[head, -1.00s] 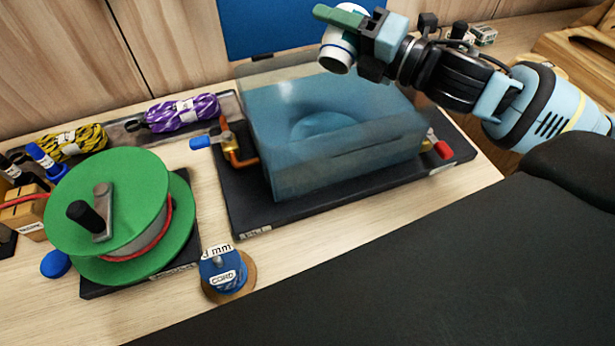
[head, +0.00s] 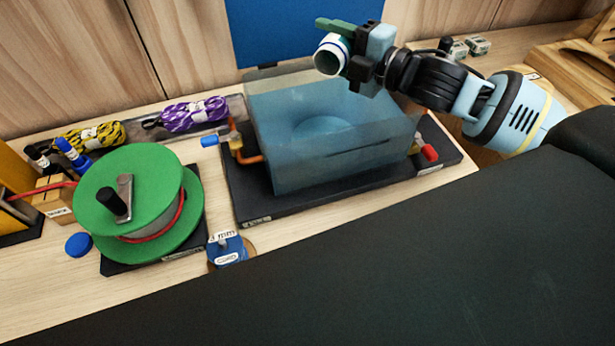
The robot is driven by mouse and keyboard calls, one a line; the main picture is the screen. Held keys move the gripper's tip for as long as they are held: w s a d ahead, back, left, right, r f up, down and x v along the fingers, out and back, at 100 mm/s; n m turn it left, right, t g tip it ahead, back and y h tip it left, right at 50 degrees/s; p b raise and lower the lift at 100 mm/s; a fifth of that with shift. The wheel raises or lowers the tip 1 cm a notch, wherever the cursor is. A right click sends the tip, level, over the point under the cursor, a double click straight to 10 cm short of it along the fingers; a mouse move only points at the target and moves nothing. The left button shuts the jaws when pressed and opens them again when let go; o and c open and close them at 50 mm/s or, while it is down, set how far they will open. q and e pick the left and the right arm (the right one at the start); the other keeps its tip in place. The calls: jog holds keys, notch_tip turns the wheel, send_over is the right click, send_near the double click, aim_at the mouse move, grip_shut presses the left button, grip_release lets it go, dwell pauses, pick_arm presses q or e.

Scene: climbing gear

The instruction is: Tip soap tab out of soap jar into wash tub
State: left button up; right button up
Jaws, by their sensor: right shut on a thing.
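The wash tub (head: 350,166) is a clear bluish box with water in it, on a dark base in the middle of the head view. My right gripper (head: 350,62) is shut on the soap jar (head: 331,56), a small white cylinder with a blue band. It holds the jar above the tub's back part. The jar is tilted, with its open mouth facing left and toward the camera. The inside of the mouth looks dark and I cannot make out a soap tab there or in the tub. My left gripper is not in view.
Purple rope (head: 193,114) and yellow rope (head: 90,138) lie behind.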

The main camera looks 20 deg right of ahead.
jog(key=shift+r+m, duration=0.35)
jog(key=shift+m, duration=0.05)
jog(key=shift+f+m, duration=0.25)
jog(key=shift+m, duration=0.05)
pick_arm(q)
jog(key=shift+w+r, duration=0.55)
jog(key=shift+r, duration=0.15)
pick_arm(e)
jog(key=m, duration=0.3)
jog(key=shift+m+g, duration=0.4)
jog(key=m, duration=0.3)
jog(key=shift+m+g, duration=0.3)
jog(key=shift+m, duration=0.1)
jog(key=m, duration=0.3)
jog(key=shift+g+y, duration=0.3)
jog(key=shift+g, duration=0.1)
jog(key=m, duration=0.3)
jog(key=shift+f+m+g, duration=0.2)
jog(key=shift+m+g, duration=0.1)
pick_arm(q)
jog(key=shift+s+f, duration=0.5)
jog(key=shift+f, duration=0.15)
pick_arm(e)
jog(key=shift+r+y, duration=0.15)
jog(key=shift+y, duration=0.15)
